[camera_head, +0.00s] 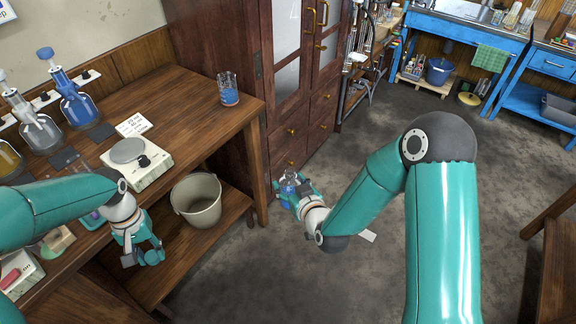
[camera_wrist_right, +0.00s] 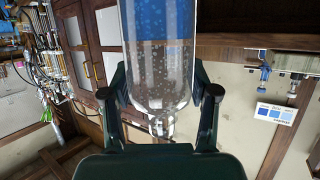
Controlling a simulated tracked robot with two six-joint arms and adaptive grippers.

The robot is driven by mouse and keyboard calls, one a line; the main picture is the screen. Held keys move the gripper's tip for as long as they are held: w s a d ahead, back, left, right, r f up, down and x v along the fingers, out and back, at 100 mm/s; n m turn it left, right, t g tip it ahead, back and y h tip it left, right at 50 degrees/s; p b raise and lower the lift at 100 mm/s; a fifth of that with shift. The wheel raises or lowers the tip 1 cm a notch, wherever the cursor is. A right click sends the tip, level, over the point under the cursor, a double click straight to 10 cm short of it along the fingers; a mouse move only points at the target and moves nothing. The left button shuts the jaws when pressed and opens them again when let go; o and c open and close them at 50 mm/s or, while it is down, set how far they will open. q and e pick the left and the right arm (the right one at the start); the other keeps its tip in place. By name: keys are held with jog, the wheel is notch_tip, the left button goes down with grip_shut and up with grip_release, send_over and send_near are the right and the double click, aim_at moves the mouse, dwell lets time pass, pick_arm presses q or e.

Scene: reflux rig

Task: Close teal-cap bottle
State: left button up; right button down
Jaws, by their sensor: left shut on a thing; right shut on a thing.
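My right gripper (camera_head: 298,191) is shut on a glass bottle (camera_head: 287,181) with blue liquid, held out over the floor in front of the cabinet. In the right wrist view the bottle (camera_wrist_right: 158,65) is between the two fingers; its narrow clear neck (camera_wrist_right: 162,125) points to the bottom of that picture, partly hidden by the gripper. I see no cap on the visible part of the neck. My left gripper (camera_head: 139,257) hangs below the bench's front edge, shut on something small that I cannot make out. A teal cap cannot be told apart from the teal fingers.
A grey bucket (camera_head: 197,200) stands on the lower shelf between my grippers. The cabinet (camera_head: 275,90) is behind my right gripper. The floor (camera_head: 260,265) is mostly clear.

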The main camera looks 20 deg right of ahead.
jog(key=s+a+n+g+y, duration=0.1)
jog(key=s+a+n+y, duration=0.2)
jog(key=a, duration=0.4)
jog(key=s+a+f+n+g+y, duration=0.1)
jog(key=s+a+n+g+y, duration=0.1)
jog(key=s+a+n+y, duration=0.2)
jog(key=s+a, duration=0.1)
jog(key=a, duration=0.2)
jog(key=shift+f+y, duration=0.25)
jog(key=shift+y, duration=0.15)
jog(key=shift+d, duration=0.1)
pick_arm(q)
jog(key=shift+s+a+r+n, duration=0.1)
jog(key=shift+s+n, duration=0.2)
jog(key=r+n, duration=0.1)
jog(key=d+r+n, duration=0.1)
jog(key=d+r, duration=0.1)
jog(key=r, duration=0.1)
jog(key=shift+w+n+h, duration=0.3)
jog(key=shift+w+n, duration=0.1)
jog(key=d+r+m, duration=0.1)
jog(key=d+r, duration=0.4)
jog(key=d, duration=0.6)
jog(key=s+d+r+m, duration=0.1)
jog(key=d+r, duration=0.5)
jog(key=d, duration=0.5)
jog(key=shift+s+f, duration=0.1)
